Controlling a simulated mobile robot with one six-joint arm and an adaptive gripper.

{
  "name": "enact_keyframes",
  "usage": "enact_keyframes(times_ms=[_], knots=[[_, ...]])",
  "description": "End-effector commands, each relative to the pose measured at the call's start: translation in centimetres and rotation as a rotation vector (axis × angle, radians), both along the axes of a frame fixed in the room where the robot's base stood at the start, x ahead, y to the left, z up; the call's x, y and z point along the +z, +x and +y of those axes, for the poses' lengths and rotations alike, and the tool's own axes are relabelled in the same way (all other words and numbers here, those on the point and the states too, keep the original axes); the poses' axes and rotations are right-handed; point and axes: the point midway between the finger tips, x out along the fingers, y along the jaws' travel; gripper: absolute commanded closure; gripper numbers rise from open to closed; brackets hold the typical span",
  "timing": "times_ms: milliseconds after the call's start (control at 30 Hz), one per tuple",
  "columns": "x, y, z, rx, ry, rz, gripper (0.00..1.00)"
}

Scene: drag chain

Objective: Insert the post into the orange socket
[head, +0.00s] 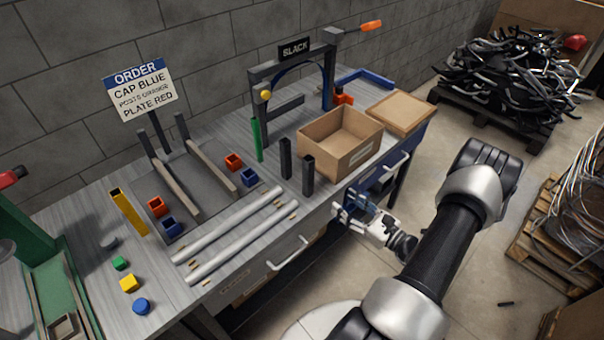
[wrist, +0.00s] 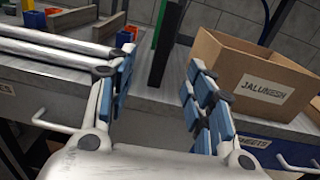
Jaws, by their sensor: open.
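Two black posts stand upright on the bench, one (head: 286,158) behind the other (head: 308,176). A green post (head: 256,139) and a yellow post (head: 128,212) also stand upright. One orange socket (head: 234,161) sits right of the grey tray, and another orange socket (head: 156,207) sits at its left. My gripper (head: 350,204) is open and empty off the bench's front edge, right of the black posts. In the wrist view a black post (wrist: 164,45) shows beyond and between the open fingers (wrist: 158,72), apart from them. I cannot tell there whether it hides the second.
An open cardboard box (head: 340,142) stands close right of the black posts. Blue sockets (head: 249,177) (head: 171,226) sit near the orange ones. Two pale rails (head: 235,242) lie along the front. A frame marked SLACK (head: 260,100) stands behind. An order sign (head: 140,90) stands at the back.

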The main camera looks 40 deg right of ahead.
Motion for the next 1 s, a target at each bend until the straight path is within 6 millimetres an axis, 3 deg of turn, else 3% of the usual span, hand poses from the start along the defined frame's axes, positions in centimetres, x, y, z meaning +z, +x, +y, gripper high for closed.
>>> enact_keyframes(times_ms=[167,600,1000], knots=[[-0.8,0.5,-0.5,-0.039,0.017,-0.004,0.52],[-0.8,9.6,0.3,-0.035,0.015,-0.004,0.52],[-0.4,13.5,0.6,-0.035,0.014,-0.005,0.52]])
